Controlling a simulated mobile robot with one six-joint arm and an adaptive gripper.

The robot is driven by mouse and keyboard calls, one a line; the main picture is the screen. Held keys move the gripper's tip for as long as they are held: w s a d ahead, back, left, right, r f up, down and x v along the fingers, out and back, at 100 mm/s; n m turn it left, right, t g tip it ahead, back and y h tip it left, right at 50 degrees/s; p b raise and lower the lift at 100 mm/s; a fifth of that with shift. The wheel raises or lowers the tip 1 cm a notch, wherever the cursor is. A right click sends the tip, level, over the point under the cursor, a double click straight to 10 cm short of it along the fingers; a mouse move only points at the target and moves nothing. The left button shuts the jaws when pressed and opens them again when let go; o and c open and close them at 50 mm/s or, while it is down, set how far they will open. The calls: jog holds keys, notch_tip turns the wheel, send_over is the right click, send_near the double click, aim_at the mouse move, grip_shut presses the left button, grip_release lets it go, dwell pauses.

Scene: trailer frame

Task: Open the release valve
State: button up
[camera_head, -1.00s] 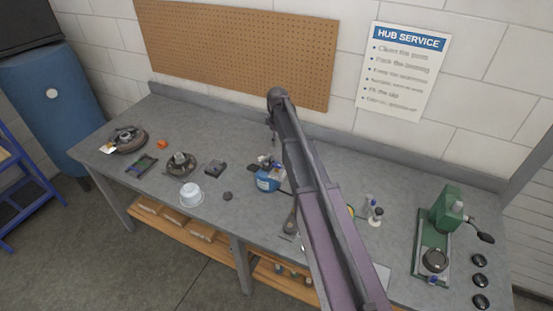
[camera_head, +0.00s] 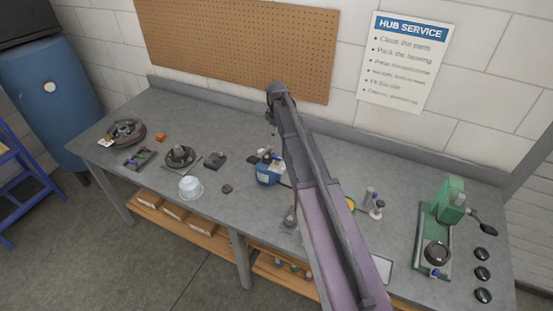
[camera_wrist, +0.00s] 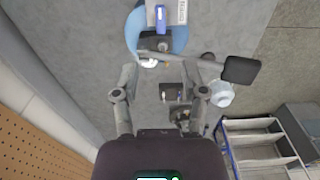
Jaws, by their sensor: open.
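A round blue unit (camera_head: 268,178) with dark parts on top stands on the workbench at mid-bench. In the wrist view it shows at the top (camera_wrist: 180,41), with a small blue upright part, a pale labelled plate and a dark block. A grey bar with a black pad (camera_wrist: 241,70) runs from the block to the right. I cannot tell which part is the release valve. My gripper (camera_wrist: 168,78) is open, its two fingers spread below the blue unit in the wrist view. Nothing is clearly held, and contact with the bar cannot be told.
The grey workbench (camera_head: 235,216) carries hub parts (camera_head: 180,156), a white tub (camera_head: 190,187) and small parts at left. A green press (camera_head: 448,200) with a lever stands at right, beside several black discs. My arm hides part of the bench. A pegboard wall (camera_head: 240,45) rises behind.

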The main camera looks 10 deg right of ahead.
aim_at(277, 157)
jog(key=shift+f+b, duration=5.5)
jog(key=shift+f, duration=0.25)
grip_shut()
